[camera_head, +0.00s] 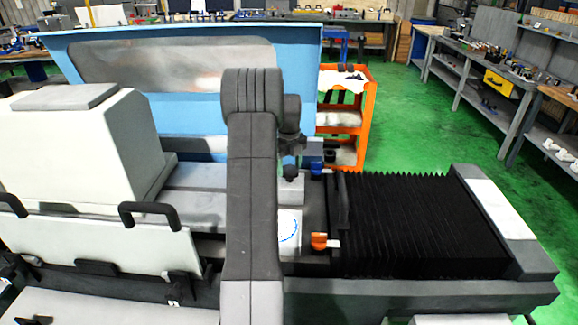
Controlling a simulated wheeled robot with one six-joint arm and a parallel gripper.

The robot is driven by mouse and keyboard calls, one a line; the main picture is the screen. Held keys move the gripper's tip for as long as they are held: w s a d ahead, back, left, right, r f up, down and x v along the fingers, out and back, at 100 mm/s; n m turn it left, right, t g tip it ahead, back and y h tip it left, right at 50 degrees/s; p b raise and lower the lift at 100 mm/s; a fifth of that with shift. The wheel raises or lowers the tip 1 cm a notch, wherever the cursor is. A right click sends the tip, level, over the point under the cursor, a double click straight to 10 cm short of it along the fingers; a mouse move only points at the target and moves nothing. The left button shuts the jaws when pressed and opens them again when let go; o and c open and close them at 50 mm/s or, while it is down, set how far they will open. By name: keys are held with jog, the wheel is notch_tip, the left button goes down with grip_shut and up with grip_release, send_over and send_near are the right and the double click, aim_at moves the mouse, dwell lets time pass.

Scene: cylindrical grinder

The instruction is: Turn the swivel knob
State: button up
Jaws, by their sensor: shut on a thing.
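My grey arm rises in front of the machine in the head view and bends over at the top. My gripper (290,172) hangs from its dark wrist, pointing down over a small light block on the grinder, just left of a blue part (316,166). It is shut on a small dark thing at its tips, which I take to be the swivel knob; its shape and angle are too small and dark to make out. An orange handle (319,241) stands nearer on the machine, apart from the gripper.
A black bellows cover (420,225) lies to the right. A white housing (80,145) with a black-handled cover is at left. A raised blue hood (190,125) stands behind. Beyond are an orange cart (369,115), workbenches (480,75) and clear green floor (425,125).

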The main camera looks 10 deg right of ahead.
aim_at(289, 168)
jog(key=shift+r+m, duration=0.15)
jog(key=shift+m, duration=0.25)
jog(key=o, duration=1)
notch_tip(289, 168, up, 14)
jog(key=b, duration=0.1)
jog(key=shift+b, duration=0.35)
jog(key=shift+f, duration=0.25)
notch_tip(289, 168, down, 14)
jog(key=shift+r+p, duration=0.1)
jog(key=shift+p, duration=0.75)
